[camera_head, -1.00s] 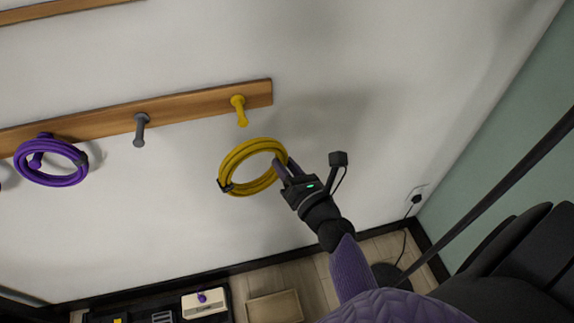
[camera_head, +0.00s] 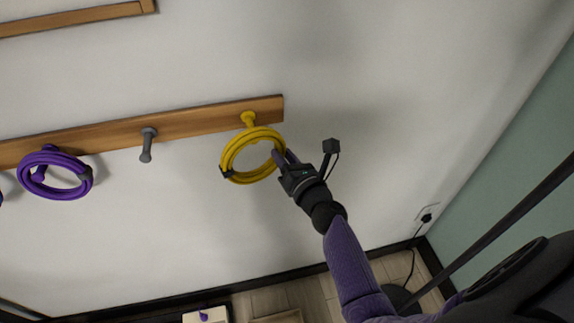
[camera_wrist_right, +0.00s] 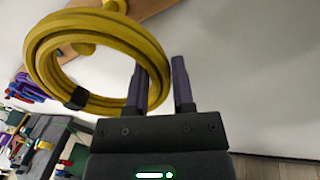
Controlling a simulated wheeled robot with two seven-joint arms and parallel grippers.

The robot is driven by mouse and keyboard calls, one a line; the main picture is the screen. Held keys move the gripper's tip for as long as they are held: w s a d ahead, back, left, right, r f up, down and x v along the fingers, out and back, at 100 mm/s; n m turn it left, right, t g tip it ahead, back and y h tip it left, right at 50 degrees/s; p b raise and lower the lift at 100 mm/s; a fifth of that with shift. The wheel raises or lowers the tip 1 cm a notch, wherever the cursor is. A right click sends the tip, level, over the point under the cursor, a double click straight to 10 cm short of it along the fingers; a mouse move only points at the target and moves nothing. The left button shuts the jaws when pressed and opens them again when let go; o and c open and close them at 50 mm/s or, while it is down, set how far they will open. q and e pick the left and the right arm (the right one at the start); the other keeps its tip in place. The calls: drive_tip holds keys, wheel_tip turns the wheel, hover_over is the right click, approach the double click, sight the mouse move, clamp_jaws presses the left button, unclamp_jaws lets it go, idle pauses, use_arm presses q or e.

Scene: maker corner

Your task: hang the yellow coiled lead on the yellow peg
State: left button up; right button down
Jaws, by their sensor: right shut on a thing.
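The yellow coiled lead (camera_head: 228,153) is a ring with a dark tie at its lower left, held up close to the wall. My right gripper (camera_head: 281,157) is shut on the ring's right side. The lead also shows in the right wrist view (camera_wrist_right: 40,62), with its near side between the fingers (camera_wrist_right: 161,85). The yellow peg (camera_head: 248,118) sits near the right end of the wooden rail. The ring's upper edge overlaps the peg and hides its outer end in the head view. In the wrist view, yellow shows through the ring's opening; I cannot tell whether the peg passes through. My left gripper is out of view.
The wooden rail (camera_head: 200,119) also carries a bare grey peg (camera_head: 147,145) and a purple coil (camera_head: 86,180) on a purple peg at left. Wall right of the rail is clear. A plugged-in cable (camera_head: 412,262) hangs at lower right.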

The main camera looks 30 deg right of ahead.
drive_tip(key=shift+w+d+f+b, duration=0.1)
drive_tip(key=shift+w+d+b, duration=0.1)
drive_tip(key=shift+w, duration=0.4)
drive_tip(key=shift+w+d+b, duration=0.1)
drive_tip(key=shift+w+b, duration=0.1)
drive_tip(key=shift+w, duration=0.35)
drive_tip(key=shift+w+d+f+b, duration=0.1)
drive_tip(key=shift+w+d+b, duration=0.1)
drive_tip(key=shift+w, duration=0.4)
drive_tip(key=shift+w+d+f+b, duration=0.1)
drive_tip(key=shift+w+f+b, duration=0.25)
drive_tip(key=shift+w+b, duration=0.25)
drive_tip(key=shift+f, duration=0.1)
drive_tip(key=c, duration=0.9)
unclamp_jaws()
drive_tip(key=shift+c, duration=0.2)
drive_tip(key=o, duration=0.5)
drive_tip(key=shift+o, duration=0.2)
